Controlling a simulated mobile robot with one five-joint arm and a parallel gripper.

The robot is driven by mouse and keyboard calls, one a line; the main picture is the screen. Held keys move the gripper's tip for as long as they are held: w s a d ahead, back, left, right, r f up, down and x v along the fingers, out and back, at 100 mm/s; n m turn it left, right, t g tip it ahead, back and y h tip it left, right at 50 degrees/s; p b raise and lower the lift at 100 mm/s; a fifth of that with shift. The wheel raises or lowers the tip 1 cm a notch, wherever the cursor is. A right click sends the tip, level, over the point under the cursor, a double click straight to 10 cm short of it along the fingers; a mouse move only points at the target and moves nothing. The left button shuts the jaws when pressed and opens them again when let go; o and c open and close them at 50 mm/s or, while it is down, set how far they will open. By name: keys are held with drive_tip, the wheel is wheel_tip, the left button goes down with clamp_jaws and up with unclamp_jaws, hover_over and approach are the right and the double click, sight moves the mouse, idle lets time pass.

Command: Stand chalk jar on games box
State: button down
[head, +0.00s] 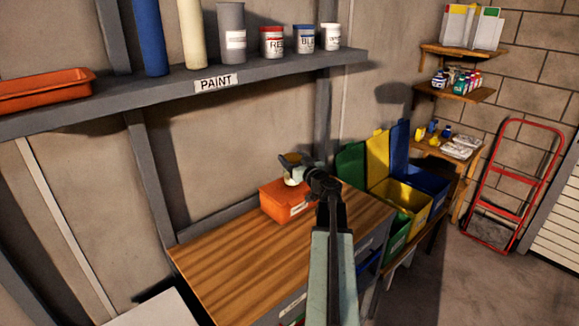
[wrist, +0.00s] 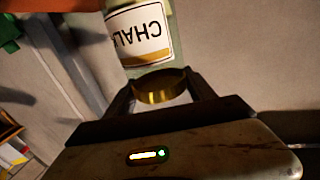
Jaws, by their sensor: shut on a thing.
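The chalk jar (wrist: 143,32) is pale glass with a white label reading CHALK, upside down in the wrist view, and a gold lid. My gripper (wrist: 160,86) is shut on the jar near its lid. In the head view the jar (head: 292,180) shows small and partly hidden beneath my gripper (head: 296,165). It is at the top of an orange box (head: 283,207), likely the games box, on the wooden bench top. The orange box also shows at the top left of the wrist view (wrist: 50,4). I cannot tell whether the jar touches the box.
The wooden bench top (head: 235,260) is clear left of the box. A shelf labelled PAINT (head: 190,88) runs above, holding cans, tubes and an orange tray (head: 45,90). Green, yellow and blue bins (head: 405,197) stand at the right. A red hand truck (head: 513,185) leans against the brick wall.

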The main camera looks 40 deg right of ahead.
drive_tip(key=shift+f, duration=0.8)
drive_tip(key=shift+w+a+r, duration=0.15)
drive_tip(key=shift+a, duration=0.05)
drive_tip(key=shift+c, duration=1.5)
unclamp_jaws()
drive_tip(key=shift+r, duration=0.1)
